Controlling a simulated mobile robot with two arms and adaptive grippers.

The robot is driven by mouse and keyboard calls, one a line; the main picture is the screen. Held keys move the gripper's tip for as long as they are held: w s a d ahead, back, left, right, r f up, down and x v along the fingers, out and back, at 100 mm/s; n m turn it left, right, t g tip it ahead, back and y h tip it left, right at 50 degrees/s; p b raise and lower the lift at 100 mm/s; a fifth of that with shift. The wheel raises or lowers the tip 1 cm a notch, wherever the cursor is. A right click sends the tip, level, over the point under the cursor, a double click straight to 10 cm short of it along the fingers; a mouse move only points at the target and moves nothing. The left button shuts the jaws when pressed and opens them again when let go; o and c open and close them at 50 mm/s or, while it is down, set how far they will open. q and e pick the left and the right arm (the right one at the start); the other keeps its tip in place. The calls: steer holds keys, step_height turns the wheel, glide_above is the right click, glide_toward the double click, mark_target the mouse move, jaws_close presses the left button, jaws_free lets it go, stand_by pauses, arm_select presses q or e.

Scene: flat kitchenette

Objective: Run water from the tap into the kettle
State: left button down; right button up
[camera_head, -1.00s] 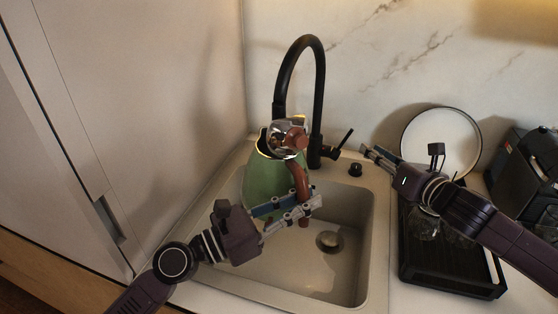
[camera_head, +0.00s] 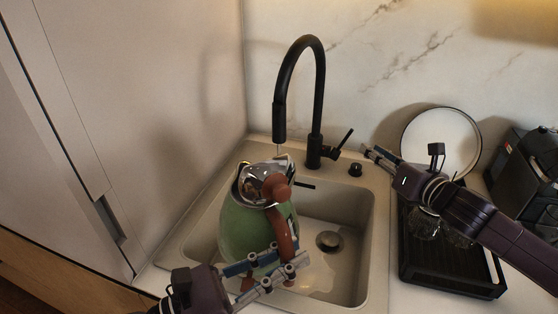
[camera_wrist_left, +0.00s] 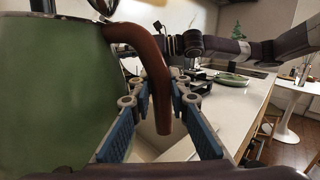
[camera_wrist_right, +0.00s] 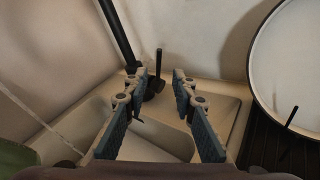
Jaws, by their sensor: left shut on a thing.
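The green kettle (camera_head: 245,228) with a brown handle (camera_head: 284,235) and shiny metal top is over the left part of the sink, in front of the tap spout. My left gripper (camera_head: 290,268) is shut on the handle, which sits between its fingers in the left wrist view (camera_wrist_left: 162,105). The black tap (camera_head: 319,95) arches over the back of the sink. A faint thin line hangs below its spout, perhaps water. Its lever (camera_head: 344,141) tilts up to the right. My right gripper (camera_head: 374,152) is open and empty, just right of the lever; the lever also shows in the right wrist view (camera_wrist_right: 158,65).
The sink (camera_head: 350,215) has bare floor around its drain (camera_head: 329,241). A black dish rack (camera_head: 450,272) holds a white plate (camera_head: 442,140) and glasses on the right. A dark appliance (camera_head: 530,165) stands beyond. A tall cabinet (camera_head: 130,120) closes off the left.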

mark_target(342, 144)
steer(key=shift+w+a+f, duration=0.1)
steer(key=shift+a+f, duration=0.05)
steer(key=shift+f, duration=0.3)
steer(key=c, duration=0.5)
steer(key=f+n+h, duration=0.1)
steer(key=f, duration=0.1)
steer(key=a+f+n+h, duration=0.1)
steer(key=f, duration=0.1)
steer(key=a+f+n+g+h, duration=0.1)
steer(key=f+n+h, duration=0.1)
steer(key=f, duration=0.1)
jaws_close()
steer(key=s+r+n+t+h, duration=0.3)
steer(key=s+r+n+h, duration=0.1)
steer(key=n+h, duration=0.25)
steer(key=w+a+r, duration=0.1)
steer(key=w, duration=1)
steer(key=shift+w+r, duration=0.2)
